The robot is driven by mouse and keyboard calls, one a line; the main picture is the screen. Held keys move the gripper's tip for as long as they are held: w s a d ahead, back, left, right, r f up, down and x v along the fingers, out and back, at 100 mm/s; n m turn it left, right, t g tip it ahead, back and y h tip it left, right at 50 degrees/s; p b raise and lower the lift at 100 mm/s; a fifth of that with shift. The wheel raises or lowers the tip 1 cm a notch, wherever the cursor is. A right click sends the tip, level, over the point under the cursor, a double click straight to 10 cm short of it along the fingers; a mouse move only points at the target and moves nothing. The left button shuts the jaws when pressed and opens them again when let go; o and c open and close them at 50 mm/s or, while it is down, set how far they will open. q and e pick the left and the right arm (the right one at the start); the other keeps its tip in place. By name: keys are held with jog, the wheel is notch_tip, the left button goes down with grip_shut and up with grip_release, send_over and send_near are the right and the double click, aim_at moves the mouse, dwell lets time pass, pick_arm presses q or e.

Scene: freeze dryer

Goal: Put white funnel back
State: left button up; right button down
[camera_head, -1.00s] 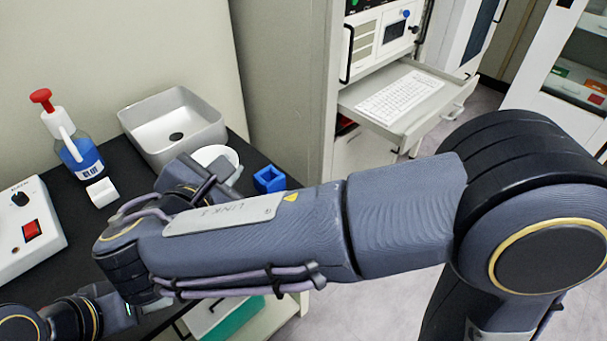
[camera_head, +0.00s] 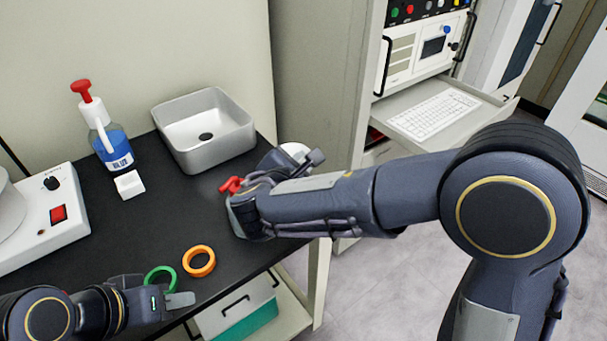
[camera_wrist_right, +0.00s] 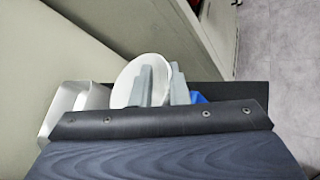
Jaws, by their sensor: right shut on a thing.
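The white funnel (camera_head: 297,150) shows as a pale round rim behind my right gripper (camera_head: 310,157) in the head view, right of the sink. In the right wrist view, the funnel's white disc (camera_wrist_right: 128,85) stands behind and between the two grey fingers of my right gripper (camera_wrist_right: 160,86), which is shut on it. The funnel's lower part is hidden. My left gripper (camera_head: 165,298) is low at the left, by a green ring (camera_head: 160,271); its jaw gap is unclear.
A blue object (camera_wrist_right: 198,98) sits just right of the fingers in the wrist view. A grey sink (camera_head: 205,147), wash bottle (camera_head: 112,150), white block (camera_head: 129,184), orange ring (camera_head: 199,261) and red object (camera_head: 229,184) are on the black table (camera_head: 180,225). A cabinet stands behind, right.

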jog(key=shift+w+d+f, duration=0.1)
jog(key=shift+f, duration=0.8)
jog(key=shift+w+d+f, duration=0.1)
jog(key=shift+f, duration=0.8)
jog(key=shift+f+b, duration=0.1)
jog(key=shift+b, duration=0.25)
jog(key=c, duration=1.8)
grip_release()
jog(key=shift+f, duration=0.1)
jog(key=shift+c, duration=0.2)
jog(key=o, duration=0.4)
jog(key=shift+o, duration=0.2)
jog(key=shift+r, duration=0.3)
jog(key=v, duration=1.2)
jog(key=shift+p, duration=0.3)
